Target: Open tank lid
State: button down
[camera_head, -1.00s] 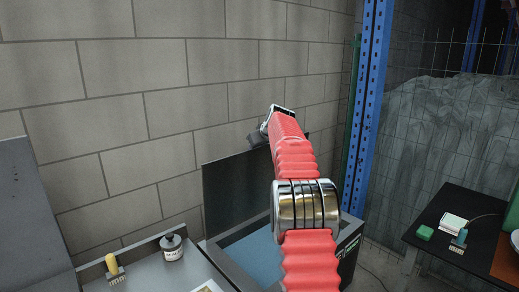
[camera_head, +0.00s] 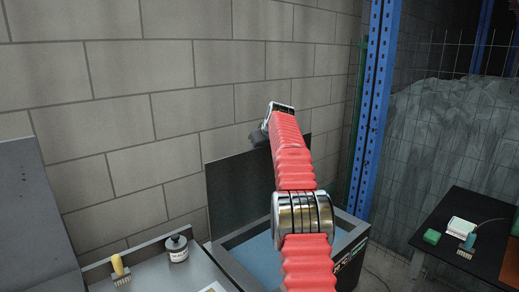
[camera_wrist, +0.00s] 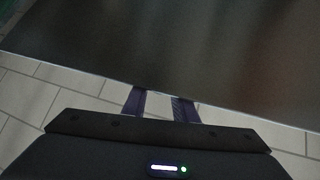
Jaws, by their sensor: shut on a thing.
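The tank (camera_head: 352,262) is a grey-rimmed box with a blue surface inside, below my arm in the head view. Its dark flat lid (camera_head: 238,192) stands raised at the back, close to the wall. My gripper (camera_head: 262,138) is at the lid's upper edge, partly hidden behind my red arm. In the wrist view, the lid (camera_wrist: 200,50) fills the upper part, and the two fingers of my gripper (camera_wrist: 160,100) meet its edge. The gripper is shut on the lid's edge.
A blue rack post (camera_head: 376,110) stands right of the tank. A block wall is behind.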

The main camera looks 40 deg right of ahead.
jog(key=c, duration=1.7)
grip_release()
jog(key=shift+w+a+f, duration=0.1)
jog(key=shift+a+f, duration=0.15)
jog(key=shift+f, duration=0.5)
jog(key=shift+o, duration=1.2)
jog(key=shift+d+r, duration=0.1)
jog(key=shift+r, duration=0.15)
jog(key=shift+r, duration=0.15)
jog(key=v, duration=1.3)
jog(key=shift+s, duration=0.3)
jog(key=shift+r+n, duration=0.1)
jog(key=shift+n, duration=0.2)
